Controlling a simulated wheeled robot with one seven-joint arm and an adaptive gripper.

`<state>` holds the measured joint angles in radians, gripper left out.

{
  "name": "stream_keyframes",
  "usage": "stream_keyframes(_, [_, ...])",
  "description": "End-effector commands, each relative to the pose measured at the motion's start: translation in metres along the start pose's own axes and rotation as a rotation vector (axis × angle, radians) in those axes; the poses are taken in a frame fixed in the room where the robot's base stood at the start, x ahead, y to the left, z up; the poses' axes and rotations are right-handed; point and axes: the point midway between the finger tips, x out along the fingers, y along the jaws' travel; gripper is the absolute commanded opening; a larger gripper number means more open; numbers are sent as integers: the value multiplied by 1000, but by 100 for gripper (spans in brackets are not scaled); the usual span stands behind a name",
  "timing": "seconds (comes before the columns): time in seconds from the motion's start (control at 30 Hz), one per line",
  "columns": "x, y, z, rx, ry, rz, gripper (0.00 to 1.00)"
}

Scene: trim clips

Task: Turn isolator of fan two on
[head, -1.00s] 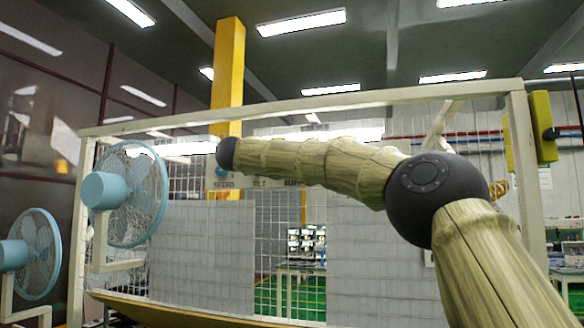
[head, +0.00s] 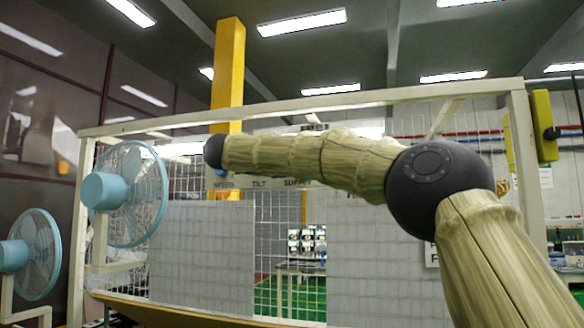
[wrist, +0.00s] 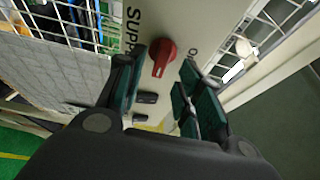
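A red rotary knob (wrist: 163,58) sits on a pale panel (wrist: 190,25) in the wrist view, near black lettering starting "SUPP" and a partly visible label starting with "O". Its handle is slanted in the picture. My gripper (wrist: 160,92) is open, with one dark green finger on each side below the knob; I see no contact. Two blue fans, one nearer the frame (head: 105,190) and one far left (head: 15,256), stand at left.
Two small dark knobs (wrist: 146,98) show between the fingers. White wire mesh (wrist: 265,35) lies beside the panel. A cream frame (head: 300,106) surrounds the mesh, and a yellow box (head: 543,126) hangs at its right. A yellow column (head: 228,65) stands behind.

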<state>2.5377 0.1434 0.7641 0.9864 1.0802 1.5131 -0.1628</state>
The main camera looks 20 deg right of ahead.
Motion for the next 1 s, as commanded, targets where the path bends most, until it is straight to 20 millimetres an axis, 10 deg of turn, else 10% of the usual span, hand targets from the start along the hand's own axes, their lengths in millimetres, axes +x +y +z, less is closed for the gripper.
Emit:
stream_keyframes(0.4, [-69, -1, 0, 2, -1, -1, 36])
stream_keyframes(1.0, [-82, -1, -1, 2, 1, 0, 36])
